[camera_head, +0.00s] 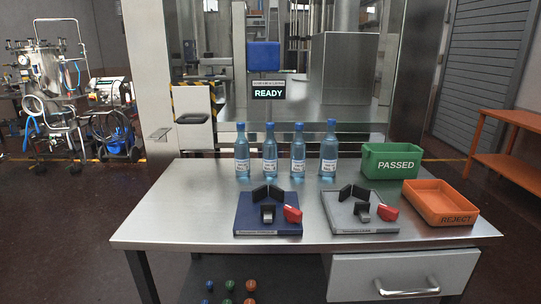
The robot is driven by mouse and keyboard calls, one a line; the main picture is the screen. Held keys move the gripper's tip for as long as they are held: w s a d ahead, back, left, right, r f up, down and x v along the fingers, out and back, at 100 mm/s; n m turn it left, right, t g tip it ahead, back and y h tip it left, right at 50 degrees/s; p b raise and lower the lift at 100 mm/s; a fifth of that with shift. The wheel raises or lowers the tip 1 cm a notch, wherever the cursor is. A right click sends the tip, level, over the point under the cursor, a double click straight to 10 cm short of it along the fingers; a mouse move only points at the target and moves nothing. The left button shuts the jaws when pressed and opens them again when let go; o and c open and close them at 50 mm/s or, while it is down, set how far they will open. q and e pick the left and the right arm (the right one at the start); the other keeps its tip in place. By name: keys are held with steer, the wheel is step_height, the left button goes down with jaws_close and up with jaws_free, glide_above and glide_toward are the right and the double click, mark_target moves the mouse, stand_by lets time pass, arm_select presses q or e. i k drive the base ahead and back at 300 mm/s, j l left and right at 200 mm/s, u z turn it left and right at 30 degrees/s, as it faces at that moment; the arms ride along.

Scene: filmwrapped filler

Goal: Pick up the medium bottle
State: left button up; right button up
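Several clear blue bottles with blue caps and white labels stand upright in a row near the back edge of the steel table (180,215). They are the leftmost bottle (242,154), the second bottle (270,154), the third bottle (298,154) and the rightmost bottle (328,152). The rightmost one looks slightly taller; the others look alike in size. I cannot tell which is the medium one. Neither of my grippers is in view.
A blue fixture (256,221) and a grey fixture (345,221), each with black blocks and a red part, sit in front of the bottles. A green PASSED bin (390,165) and an orange REJECT tray (455,219) stand at right. The table's left side is clear.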

mark_target(269, 147)
steer(key=i+j+u, duration=0.15)
steer(key=i, duration=0.25)
steer(key=i+j+u, duration=0.15)
steer(key=i, duration=0.25)
steer(key=i+j+u, duration=0.2)
steer(key=i, duration=0.2)
